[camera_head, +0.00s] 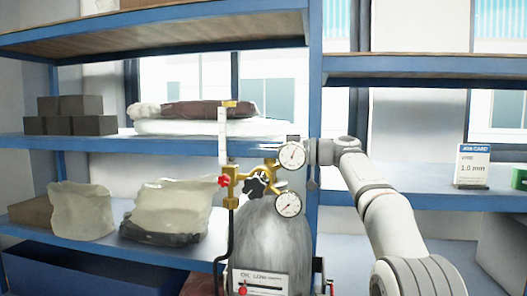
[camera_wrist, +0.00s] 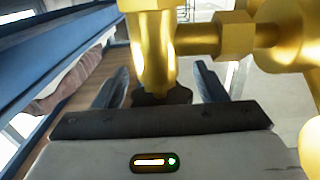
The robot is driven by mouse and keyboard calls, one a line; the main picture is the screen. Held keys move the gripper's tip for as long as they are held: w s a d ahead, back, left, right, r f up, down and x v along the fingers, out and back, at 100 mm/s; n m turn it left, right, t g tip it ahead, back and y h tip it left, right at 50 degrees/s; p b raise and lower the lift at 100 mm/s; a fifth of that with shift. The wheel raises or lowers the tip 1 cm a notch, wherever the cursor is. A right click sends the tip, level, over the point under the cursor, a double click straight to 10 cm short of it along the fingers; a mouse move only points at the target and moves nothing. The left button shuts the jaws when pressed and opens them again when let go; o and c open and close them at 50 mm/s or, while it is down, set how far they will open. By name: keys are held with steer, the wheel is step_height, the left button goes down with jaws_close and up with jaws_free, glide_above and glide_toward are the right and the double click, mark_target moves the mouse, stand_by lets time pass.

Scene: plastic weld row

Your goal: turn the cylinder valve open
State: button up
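The grey gas cylinder (camera_head: 272,243) stands upright with a brass valve and regulator (camera_head: 236,184) on top. The black star-shaped valve knob (camera_head: 256,187) sits below the brass body. In the wrist view the knob (camera_wrist: 162,97) lies between the two dark fingers of my gripper (camera_wrist: 160,72), under the brass fitting (camera_wrist: 153,45). The fingers stand apart, with a narrow gap visible on each side of the knob. In the head view my arm reaches in from the right, its end behind the upper gauge (camera_head: 292,155); the fingertips are hidden there.
A lower gauge (camera_head: 289,204) and a red knob (camera_head: 224,181) are close to the valve. Blue shelving (camera_head: 90,143) stands behind, with sacks (camera_head: 170,208) and dark boxes (camera_head: 70,115). A job card (camera_head: 472,165) stands on the right shelf.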

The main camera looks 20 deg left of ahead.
steer(key=c, duration=0.8)
steer(key=shift+r+n+g+p, duration=0.15)
steer(key=shift+n+g+p, duration=0.2)
steer(key=shift+p, duration=0.3)
steer(key=n+g+p, duration=0.1)
steer(key=p, duration=0.1)
steer(key=n+g+p, duration=0.1)
steer(key=g+p, duration=0.1)
steer(key=p, duration=0.1)
steer(key=shift+s+r+h, duration=0.15)
steer(key=shift+r+h, duration=0.15)
steer(key=n+g+p, duration=0.1)
steer(key=p, duration=0.1)
steer(key=g+h+p, duration=0.1)
steer(key=g+p, duration=0.1)
steer(key=n+g+p, duration=0.1)
steer(key=p, duration=0.1)
steer(key=shift+s+d+n+h+p, duration=0.1)
steer(key=shift+s+n+h+p, duration=0.2)
steer(key=shift+n+h, duration=0.1)
steer(key=shift+f+g, duration=0.1)
steer(key=shift+g, duration=0.15)
steer(key=shift+f+n+g+h+p, duration=0.15)
steer(key=shift+n+g+h+p, duration=0.15)
steer(key=shift+n+g+p, duration=0.25)
steer(key=shift+f, duration=0.3)
steer(key=o, duration=1)
steer(key=shift+s+d, duration=0.1)
